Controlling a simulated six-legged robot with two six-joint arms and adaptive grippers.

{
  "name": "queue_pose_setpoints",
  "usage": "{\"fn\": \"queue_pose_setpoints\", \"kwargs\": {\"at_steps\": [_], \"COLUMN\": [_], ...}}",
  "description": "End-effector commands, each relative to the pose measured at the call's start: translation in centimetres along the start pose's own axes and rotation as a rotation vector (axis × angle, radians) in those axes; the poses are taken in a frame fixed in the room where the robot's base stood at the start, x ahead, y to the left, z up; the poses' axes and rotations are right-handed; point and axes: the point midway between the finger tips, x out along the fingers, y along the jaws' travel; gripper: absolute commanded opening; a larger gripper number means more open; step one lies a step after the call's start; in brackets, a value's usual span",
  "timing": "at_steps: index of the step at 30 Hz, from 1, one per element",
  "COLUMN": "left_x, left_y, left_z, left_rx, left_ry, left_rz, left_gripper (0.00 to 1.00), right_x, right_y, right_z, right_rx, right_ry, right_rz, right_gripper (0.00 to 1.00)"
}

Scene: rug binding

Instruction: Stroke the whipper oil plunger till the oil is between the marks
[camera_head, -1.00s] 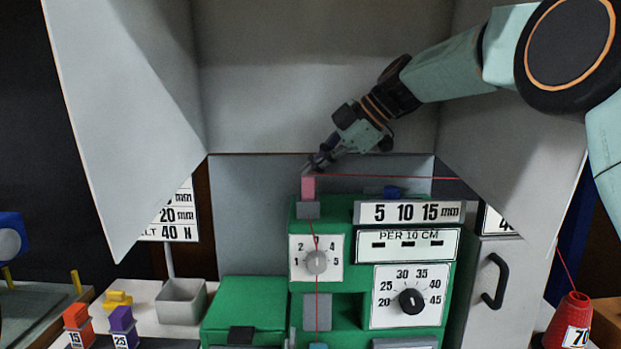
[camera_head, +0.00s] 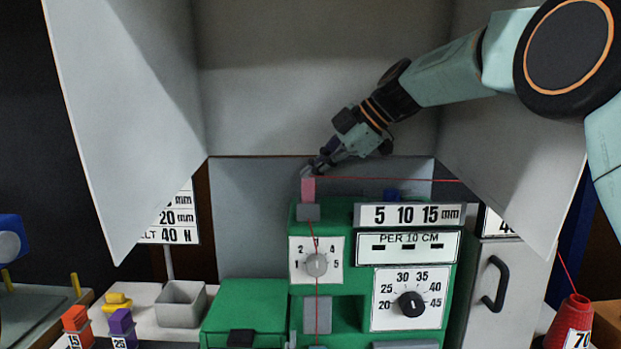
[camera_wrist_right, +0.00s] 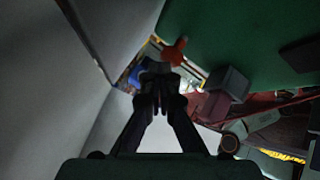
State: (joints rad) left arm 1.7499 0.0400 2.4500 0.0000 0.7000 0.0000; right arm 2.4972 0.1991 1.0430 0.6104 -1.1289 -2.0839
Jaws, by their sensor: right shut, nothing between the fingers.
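The green whipper machine (camera_head: 270,300) stands in the middle of the head view. A pink upright piece (camera_head: 308,190) stands on a grey block (camera_head: 308,212) at its top left; I cannot tell whether this is the oil plunger. My right gripper (camera_head: 312,170) reaches in from the right, its tips just above or touching the pink piece. It is shut and empty; in the right wrist view its fingers (camera_wrist_right: 159,82) are together. I cannot make out an oil level or marks. My left gripper is out of view.
Red thread (camera_head: 390,179) runs right from the pink piece and down past a dial (camera_head: 316,262). A blue piece (camera_head: 391,195) sits behind the number strip (camera_head: 410,214). Grey panels (camera_head: 130,120) flank the space. A red cone (camera_head: 570,320) stands at the right.

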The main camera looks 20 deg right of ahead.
Motion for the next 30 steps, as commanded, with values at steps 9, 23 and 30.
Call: {"fn": "queue_pose_setpoints", "kwargs": {"at_steps": [9, 23, 30], "left_x": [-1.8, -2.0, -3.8], "left_y": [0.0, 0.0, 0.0], "left_z": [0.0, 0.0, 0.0], "left_rx": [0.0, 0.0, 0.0], "left_ry": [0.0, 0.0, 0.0], "left_rz": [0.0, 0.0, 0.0], "left_gripper": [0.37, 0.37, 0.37], "right_x": [-1.3, -1.6, -3.0], "right_y": [1.0, 1.2, 2.2], "right_z": [-0.9, -1.1, -2.1], "right_rx": [0.0, 0.0, 0.0], "right_ry": [-0.001, 0.0, -0.001], "right_rz": [-0.001, 0.0, 0.001], "right_gripper": [0.0, 0.0, 0.0]}}
